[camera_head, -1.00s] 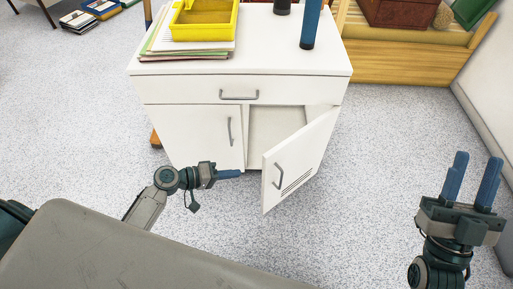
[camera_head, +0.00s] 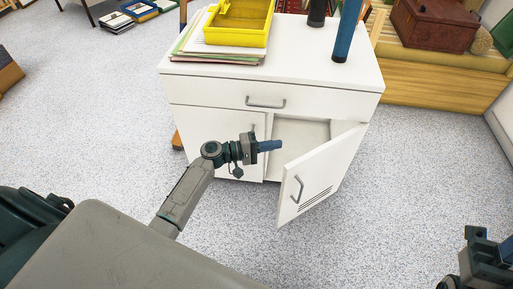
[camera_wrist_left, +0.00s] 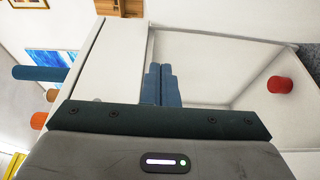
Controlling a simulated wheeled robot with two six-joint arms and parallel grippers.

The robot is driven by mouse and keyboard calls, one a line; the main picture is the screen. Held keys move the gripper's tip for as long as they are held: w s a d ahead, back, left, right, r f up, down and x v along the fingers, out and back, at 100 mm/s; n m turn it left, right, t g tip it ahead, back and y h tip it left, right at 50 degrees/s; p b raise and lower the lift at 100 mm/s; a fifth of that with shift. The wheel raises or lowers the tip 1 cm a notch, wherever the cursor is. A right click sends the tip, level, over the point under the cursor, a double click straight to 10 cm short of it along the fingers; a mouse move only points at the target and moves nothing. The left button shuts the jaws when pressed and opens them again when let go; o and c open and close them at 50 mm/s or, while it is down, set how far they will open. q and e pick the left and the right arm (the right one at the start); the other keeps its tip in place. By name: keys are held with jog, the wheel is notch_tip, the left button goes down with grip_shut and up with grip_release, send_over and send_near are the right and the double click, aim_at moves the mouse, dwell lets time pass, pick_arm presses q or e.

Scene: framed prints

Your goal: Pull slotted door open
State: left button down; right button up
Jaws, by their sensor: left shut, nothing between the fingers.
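The white slotted door (camera_head: 318,177) of the cabinet stands partly open, swung out on its right side, with its grey handle (camera_head: 298,190) and slots facing front. My left gripper (camera_head: 278,145) is shut and empty, its blue fingertips at the cabinet opening beside the door's free edge. I cannot tell whether it touches the door. In the left wrist view the shut fingers (camera_wrist_left: 161,85) point into the open white compartment (camera_wrist_left: 212,65), where a red round object (camera_wrist_left: 280,84) shows. My right gripper (camera_head: 487,255) is at the lower right edge, cut off, its fingers unclear.
The cabinet (camera_head: 330,104) has a closed drawer above and a closed left door (camera_head: 190,125). On top are a yellow tray (camera_head: 238,38), papers and a blue cylinder (camera_head: 347,32). A wooden bench (camera_head: 430,84) stands behind right. The floor in front is free.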

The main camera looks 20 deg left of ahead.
pick_arm(q)
jog(key=s+d, duration=0.2)
jog(key=d, duration=0.1)
jog(key=shift+s, duration=0.25)
jog(key=shift+s+d, duration=0.1)
jog(key=shift+s, duration=0.05)
